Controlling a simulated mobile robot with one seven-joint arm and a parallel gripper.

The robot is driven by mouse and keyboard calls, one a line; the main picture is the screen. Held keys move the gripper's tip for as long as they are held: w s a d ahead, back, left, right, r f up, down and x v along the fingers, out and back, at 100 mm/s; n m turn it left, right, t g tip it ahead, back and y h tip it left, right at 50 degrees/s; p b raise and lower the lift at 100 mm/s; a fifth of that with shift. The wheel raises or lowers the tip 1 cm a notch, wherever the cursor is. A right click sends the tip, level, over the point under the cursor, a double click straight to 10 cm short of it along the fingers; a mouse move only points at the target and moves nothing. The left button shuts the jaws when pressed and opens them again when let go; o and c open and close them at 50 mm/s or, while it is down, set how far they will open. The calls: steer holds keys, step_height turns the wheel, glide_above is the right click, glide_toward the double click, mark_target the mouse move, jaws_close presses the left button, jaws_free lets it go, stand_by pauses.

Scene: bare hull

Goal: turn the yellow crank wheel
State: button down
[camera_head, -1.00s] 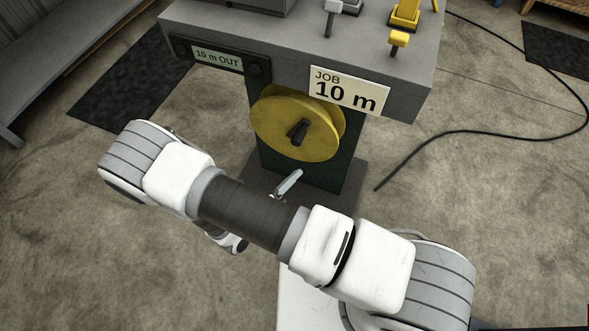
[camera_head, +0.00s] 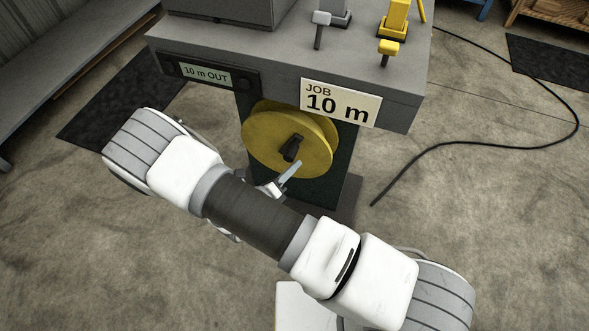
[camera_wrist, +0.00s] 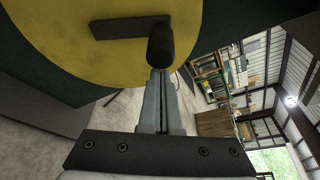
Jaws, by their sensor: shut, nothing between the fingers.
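The yellow crank wheel (camera_head: 262,140) is mounted on the front of the dark green pedestal under the grey bench top. It has a black crank arm with a black knob (camera_head: 292,148) near its middle. In the wrist view the yellow wheel (camera_wrist: 70,40) fills the upper left, and its black knob (camera_wrist: 160,46) stands just beyond my fingertips. My gripper (camera_head: 294,168) is in front of the wheel's lower edge. In the wrist view the gripper (camera_wrist: 155,75) is shut and empty, its tips very close to the knob; I cannot tell whether they touch.
A "JOB 10 m" sign (camera_head: 340,103) and a "10 m OUT" display (camera_head: 207,73) are on the bench front above the wheel. A small yellow-topped lever (camera_head: 388,48) stands on top. A black cable (camera_head: 470,142) lies on the floor at right.

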steer(key=shift+w+a+r+n, duration=0.1)
steer(key=shift+a+r+n, duration=0.2)
steer(key=shift+n, duration=0.2)
